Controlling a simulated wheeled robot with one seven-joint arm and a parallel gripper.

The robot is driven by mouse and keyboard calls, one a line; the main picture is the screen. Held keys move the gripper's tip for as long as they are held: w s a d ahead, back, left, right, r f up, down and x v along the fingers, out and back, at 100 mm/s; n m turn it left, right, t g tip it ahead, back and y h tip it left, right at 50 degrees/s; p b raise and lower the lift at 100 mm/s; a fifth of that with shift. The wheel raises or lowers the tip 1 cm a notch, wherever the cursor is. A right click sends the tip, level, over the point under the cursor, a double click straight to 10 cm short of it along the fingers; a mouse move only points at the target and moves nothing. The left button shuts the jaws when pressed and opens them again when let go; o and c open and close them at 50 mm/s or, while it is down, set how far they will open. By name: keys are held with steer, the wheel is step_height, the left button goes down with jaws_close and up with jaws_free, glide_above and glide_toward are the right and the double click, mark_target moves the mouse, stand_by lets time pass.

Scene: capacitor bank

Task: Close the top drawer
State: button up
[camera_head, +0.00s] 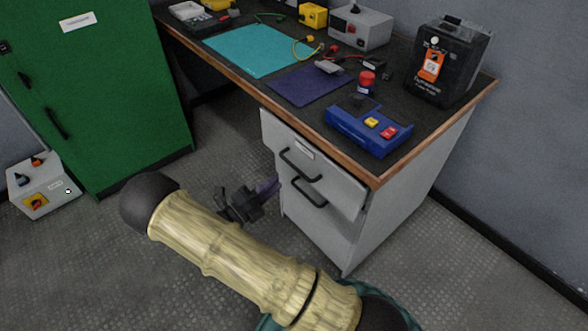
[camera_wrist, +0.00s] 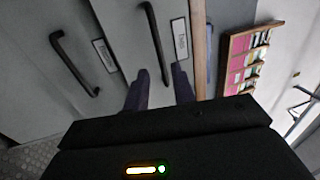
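The top drawer (camera_head: 325,168) is the upper grey front of the desk's drawer unit, just below the wooden edge. Its front seems to stand slightly proud of the unit. Its black handle (camera_head: 300,164) also shows in the wrist view (camera_wrist: 153,40), beside a white label. My gripper (camera_head: 270,187) is left of the drawer fronts in the head view, with its purple-grey fingers pointing at them. In the wrist view my gripper (camera_wrist: 160,88) has its fingers apart, with nothing held. One end of the top handle appears between the fingertips; contact cannot be told.
A lower handle (camera_head: 308,192) also shows in the wrist view (camera_wrist: 72,65). The desk (camera_head: 395,165) carries a blue control box (camera_head: 368,130) and a black device (camera_head: 442,65). A green cabinet (camera_head: 100,80) and a grey switch box (camera_head: 45,185) stand left. The floor between is clear.

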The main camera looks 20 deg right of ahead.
mark_target(294, 166)
steer(key=b+x, duration=0.1)
steer(key=x, duration=0.7)
steer(key=shift+w+d+b, duration=0.2)
steer(key=shift+d+b, duration=0.1)
steer(key=shift+b, duration=0.05)
steer(key=shift+r, duration=0.1)
jaws_close()
